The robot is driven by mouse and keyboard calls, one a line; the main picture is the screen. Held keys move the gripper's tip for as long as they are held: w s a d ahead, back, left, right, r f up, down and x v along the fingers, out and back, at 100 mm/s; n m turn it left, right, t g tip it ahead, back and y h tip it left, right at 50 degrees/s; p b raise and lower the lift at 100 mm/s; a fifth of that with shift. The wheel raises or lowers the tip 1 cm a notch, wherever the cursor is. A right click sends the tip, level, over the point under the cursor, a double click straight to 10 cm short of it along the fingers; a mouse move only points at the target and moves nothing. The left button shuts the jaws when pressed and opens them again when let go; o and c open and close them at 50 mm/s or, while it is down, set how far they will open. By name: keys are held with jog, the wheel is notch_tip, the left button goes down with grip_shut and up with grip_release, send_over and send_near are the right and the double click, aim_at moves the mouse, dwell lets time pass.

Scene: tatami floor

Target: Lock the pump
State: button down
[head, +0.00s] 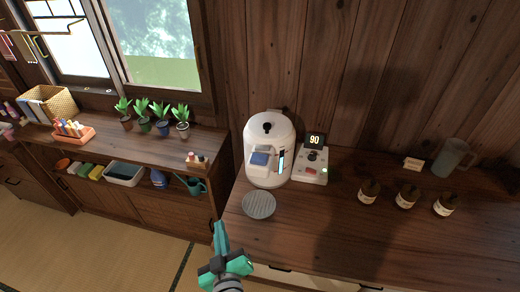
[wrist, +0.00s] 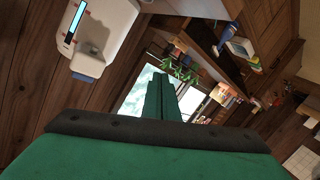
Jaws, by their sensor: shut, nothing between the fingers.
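The pump is a white rounded water dispenser (head: 270,145) on the wooden counter, with a black knob on its top, a blue panel and a lit level strip on its front. A round grey drip tray (head: 259,205) lies in front of it. Beside it stands a white control unit (head: 311,165) with a display reading 90, a dark knob, a red button and a green light. My gripper (head: 220,228) is shut and empty, in front of the counter's left front corner, apart from the dispenser. In the wrist view its green fingers (wrist: 161,98) are together, and part of the white dispenser (wrist: 105,30) shows at the upper left.
Potted plants (head: 161,117) line the shelf below the window. The counter's front middle is clear.

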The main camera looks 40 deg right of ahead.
jog(key=w+d+r+m+g+h, duration=0.2)
jog(key=w+d+r+m+h, duration=0.25)
jog(key=d+r, duration=0.5)
notch_tip(320, 180, up, 8)
jog(key=f+m+g+h, duration=0.1)
jog(key=m+g, duration=0.2)
jog(key=m, duration=0.1)
send_over(263, 148)
jog(key=s+a, duration=0.1)
jog(key=a, duration=0.1)
jog(key=shift+s+r, duration=0.1)
jog(key=shift+r, duration=0.15)
jog(key=f, duration=0.2)
jog(key=s+d+f, duration=0.1)
jog(key=shift+f, duration=0.4)
jog(key=shift+a, duration=0.15)
jog(key=shift+w+a, duration=0.1)
jog(key=shift+a, duration=0.05)
